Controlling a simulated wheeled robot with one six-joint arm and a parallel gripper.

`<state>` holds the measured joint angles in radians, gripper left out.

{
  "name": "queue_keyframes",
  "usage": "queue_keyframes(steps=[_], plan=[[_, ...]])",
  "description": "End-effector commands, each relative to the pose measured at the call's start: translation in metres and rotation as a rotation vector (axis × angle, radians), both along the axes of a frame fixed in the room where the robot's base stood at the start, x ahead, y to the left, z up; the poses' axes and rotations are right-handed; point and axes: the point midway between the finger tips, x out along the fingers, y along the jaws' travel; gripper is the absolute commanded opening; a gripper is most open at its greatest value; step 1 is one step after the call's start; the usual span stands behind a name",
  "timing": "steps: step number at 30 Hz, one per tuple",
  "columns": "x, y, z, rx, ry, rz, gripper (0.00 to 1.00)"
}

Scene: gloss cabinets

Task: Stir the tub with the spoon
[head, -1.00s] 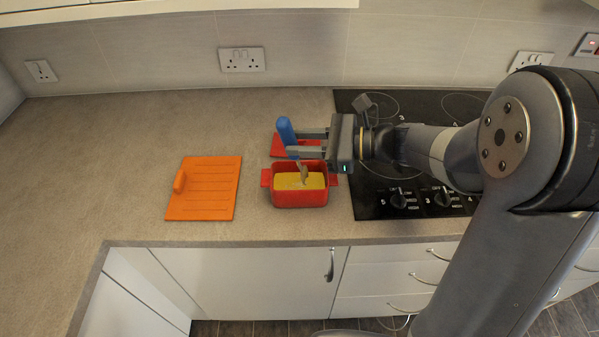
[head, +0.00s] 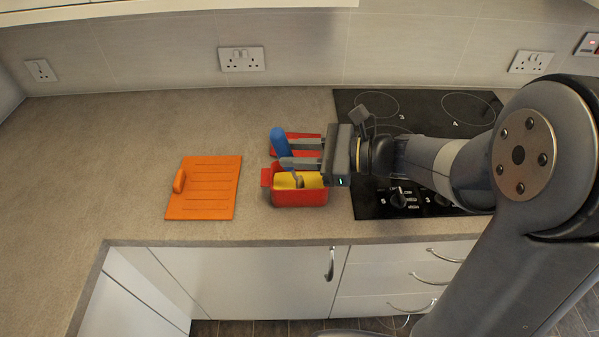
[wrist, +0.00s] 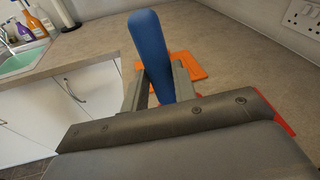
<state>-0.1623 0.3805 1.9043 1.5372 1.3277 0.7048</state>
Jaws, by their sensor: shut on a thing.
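The red tub (head: 299,198) with yellow contents (head: 311,181) stands on the counter left of the hob. My gripper (head: 286,154) is above the tub, shut on the blue handle of the spoon (head: 279,140). The spoon is tilted, its handle leaning up to the left and its grey lower end in the yellow contents. The spoon's tip is hidden. In the wrist view the blue spoon handle (wrist: 150,50) stands between the two fingers (wrist: 157,88).
A red flat thing (head: 306,149) lies behind the tub, partly hidden by my gripper. An orange board (head: 205,190) with a raised handle lies left of the tub. The black hob (head: 430,112) is at the right. The counter at the left is clear.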

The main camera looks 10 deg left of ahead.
Motion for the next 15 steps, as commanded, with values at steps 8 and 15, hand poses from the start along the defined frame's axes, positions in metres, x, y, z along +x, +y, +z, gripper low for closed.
queue_keyframes(steps=[8, 15], plan=[[0.017, 0.005, 0.0, 0.0, -0.001, 0.001, 0.0], [0.018, 0.005, 0.014, 0.0, -0.001, 0.0, 0.0]])
